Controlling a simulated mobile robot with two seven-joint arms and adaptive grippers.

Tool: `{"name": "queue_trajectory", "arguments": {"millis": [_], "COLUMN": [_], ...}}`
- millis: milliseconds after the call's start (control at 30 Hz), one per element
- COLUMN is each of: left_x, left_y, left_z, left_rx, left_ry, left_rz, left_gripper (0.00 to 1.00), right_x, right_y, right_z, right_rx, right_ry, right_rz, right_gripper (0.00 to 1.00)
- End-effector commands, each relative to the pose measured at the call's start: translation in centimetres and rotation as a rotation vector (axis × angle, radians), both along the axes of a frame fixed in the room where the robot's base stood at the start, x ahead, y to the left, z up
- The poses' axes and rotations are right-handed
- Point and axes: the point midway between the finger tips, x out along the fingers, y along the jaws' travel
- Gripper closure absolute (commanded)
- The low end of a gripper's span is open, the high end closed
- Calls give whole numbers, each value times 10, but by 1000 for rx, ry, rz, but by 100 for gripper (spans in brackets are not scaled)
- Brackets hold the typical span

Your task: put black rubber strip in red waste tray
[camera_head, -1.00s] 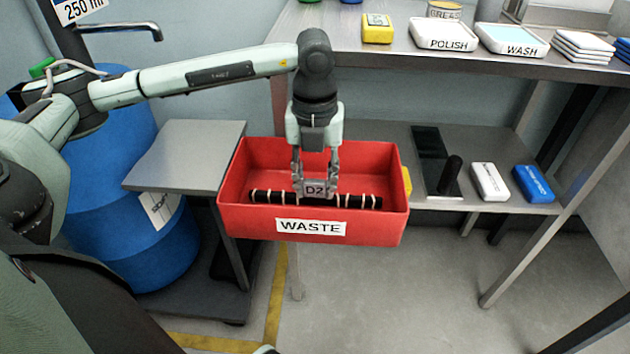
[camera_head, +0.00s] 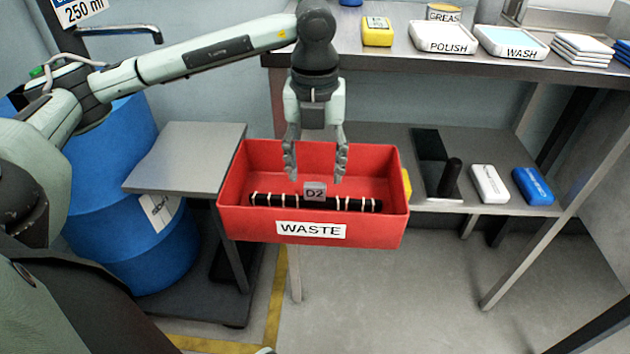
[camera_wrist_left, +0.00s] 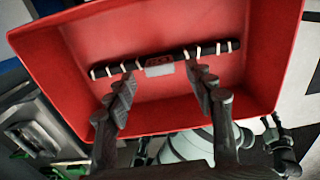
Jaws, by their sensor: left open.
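The black rubber strip (camera_head: 270,199) with pale bands and a grey D2 tag (camera_head: 314,191) lies inside the red waste tray (camera_head: 250,226), which carries a WASTE label. My left gripper (camera_head: 316,176) is open and empty, pointing down just above the strip, with its fingers apart from the tag. In the left wrist view the strip (camera_wrist_left: 210,49) stretches across the red tray (camera_wrist_left: 200,18) beyond the open fingers (camera_wrist_left: 165,82).
A grey side table (camera_head: 185,150) and a blue drum (camera_head: 120,230) stand left of the tray. The bench (camera_head: 400,55) at the back right holds POLISH and WASH trays and a yellow block. A lower shelf (camera_head: 400,140) holds a white and a blue block.

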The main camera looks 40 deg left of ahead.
Motion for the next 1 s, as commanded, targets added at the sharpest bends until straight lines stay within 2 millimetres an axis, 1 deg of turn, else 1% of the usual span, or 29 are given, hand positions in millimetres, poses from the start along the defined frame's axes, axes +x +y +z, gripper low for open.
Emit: {"name": "queue_trajectory", "arguments": {"millis": [33, 200, 300, 400, 567, 833, 867, 933, 967, 1000], "left_x": [1, 0, 0, 0, -1, -1, 0, 0, 0, -1], "left_y": [0, 0, 0, 0, 0, -2, -5, -21, -33, -52], "left_z": [13, 48, 63, 72, 77, 76, 75, 70, 66, 61], "left_rx": [0, -1, 0, 1, 0, -5, -15, -69, -110, -179], "left_ry": [-5, -3, -1, -1, 1, 3, 3, 4, 6, 7], "left_rz": [-1, -2, -2, -1, -1, -5, -12, -48, -73, -112], "left_gripper": [46, 46, 46, 46, 46, 46, 46, 46, 46, 46], "right_x": [1, 4, 7, 8, 5, 6, 6, 6, 6, 6], "right_y": [0, 1, 1, 1, 0, 1, 1, 2, 2, 3], "right_z": [1, 3, 2, 0, -5, -4, -3, -3, -3, -3], "right_rx": [0, 2, 4, 4, 3, 4, 4, 5, 6, 5], "right_ry": [-2, -13, -19, -19, -6, -9, -9, -11, -11, -12], "right_rz": [0, 3, 4, 4, 3, 3, 3, 5, 5, 6], "right_gripper": [60, 60, 60, 60, 60, 60, 60, 60, 60, 60]}}
